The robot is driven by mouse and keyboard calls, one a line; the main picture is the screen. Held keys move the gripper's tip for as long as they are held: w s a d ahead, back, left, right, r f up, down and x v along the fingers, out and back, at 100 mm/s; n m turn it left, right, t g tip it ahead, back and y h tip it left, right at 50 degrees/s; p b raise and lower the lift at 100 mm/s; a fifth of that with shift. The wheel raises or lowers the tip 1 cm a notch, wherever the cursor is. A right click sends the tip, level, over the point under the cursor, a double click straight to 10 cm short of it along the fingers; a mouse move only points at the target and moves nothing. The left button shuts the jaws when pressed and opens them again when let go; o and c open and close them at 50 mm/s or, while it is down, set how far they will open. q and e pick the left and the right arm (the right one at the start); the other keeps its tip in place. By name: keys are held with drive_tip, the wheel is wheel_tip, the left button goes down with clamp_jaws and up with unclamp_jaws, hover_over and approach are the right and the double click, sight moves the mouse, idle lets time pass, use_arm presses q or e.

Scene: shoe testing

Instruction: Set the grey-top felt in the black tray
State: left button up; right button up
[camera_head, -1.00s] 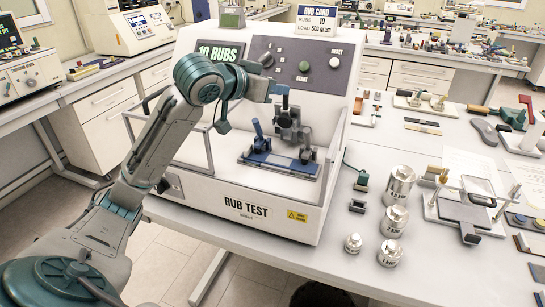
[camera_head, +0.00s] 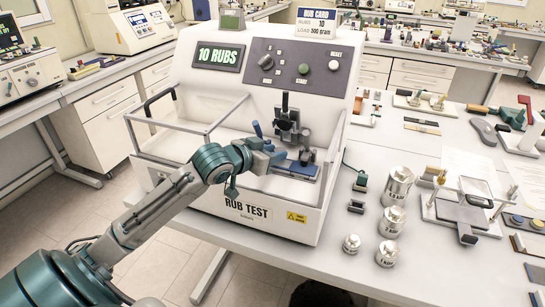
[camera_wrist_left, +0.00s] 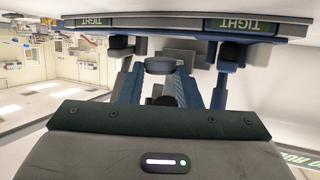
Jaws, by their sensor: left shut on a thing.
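My left gripper (camera_head: 274,156) is low at the front of the rub tester, before its blue bed. In the left wrist view its fingers (camera_wrist_left: 167,72) close toward a grey, round-topped piece (camera_wrist_left: 160,65). The gripper is shut on it, but I cannot tell for sure whether this is the grey-top felt. A blue bar with TIGHT labels (camera_wrist_left: 246,26) lies close beyond the fingers. I cannot tell which thing is the black tray. My right gripper is not in view.
The rub tester (camera_head: 262,60) has clear walls, a blue bed (camera_head: 296,170) and a dark rub head (camera_head: 287,118). Several metal weights (camera_head: 391,222) stand to its right. A stand with a dark plate (camera_head: 461,215) is farther right. Bare table lies at the front right.

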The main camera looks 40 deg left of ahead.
use_arm(q)
drive_tip(key=shift+f+p, duration=0.35)
drive_tip(key=shift+f, duration=0.7)
drive_tip(key=shift+f, duration=0.1)
drive_tip(key=shift+f, duration=0.15)
drive_tip(key=o, duration=0.9)
